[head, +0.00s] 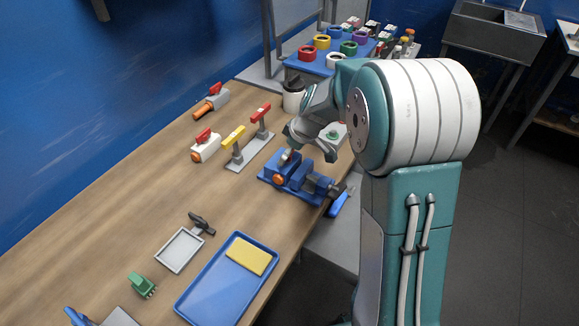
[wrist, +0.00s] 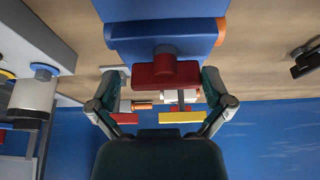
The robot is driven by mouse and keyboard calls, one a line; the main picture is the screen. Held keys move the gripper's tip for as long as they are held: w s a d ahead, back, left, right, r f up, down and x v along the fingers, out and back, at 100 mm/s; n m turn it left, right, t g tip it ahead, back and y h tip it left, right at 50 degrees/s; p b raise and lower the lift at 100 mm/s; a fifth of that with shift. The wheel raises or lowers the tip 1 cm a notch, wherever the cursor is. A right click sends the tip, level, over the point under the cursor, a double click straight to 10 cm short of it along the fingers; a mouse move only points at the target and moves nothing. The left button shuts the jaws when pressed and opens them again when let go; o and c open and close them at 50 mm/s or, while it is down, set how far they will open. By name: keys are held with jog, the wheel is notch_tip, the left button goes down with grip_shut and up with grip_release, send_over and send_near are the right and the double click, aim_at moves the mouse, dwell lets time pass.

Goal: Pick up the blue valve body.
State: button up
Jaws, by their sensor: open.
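The blue valve body (head: 284,168) has an orange end and sits at the blue vise (head: 318,186) near the table's front edge. How it rests there is partly hidden by my gripper. In the wrist view the blue valve body (wrist: 165,38) is close at the top, with its orange end at the right and a red handle (wrist: 163,68) facing my gripper. My gripper (wrist: 163,84) is open, its two fingers either side of the red handle and apart from it. In the head view my gripper (head: 293,150) is just above the valve body.
A stand with a yellow lever (head: 233,137) and a red lever (head: 261,113) is behind. A white valve (head: 205,147) and a grey valve (head: 211,101) lie further left. A blue tray (head: 210,295) is in front. A white jar (head: 293,95) stands near the arm.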

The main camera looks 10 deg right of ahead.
jog(key=shift+a, duration=0.3)
jog(key=c, duration=1.1)
jog(key=shift+o, duration=0.2)
jog(key=shift+d+r, duration=0.1)
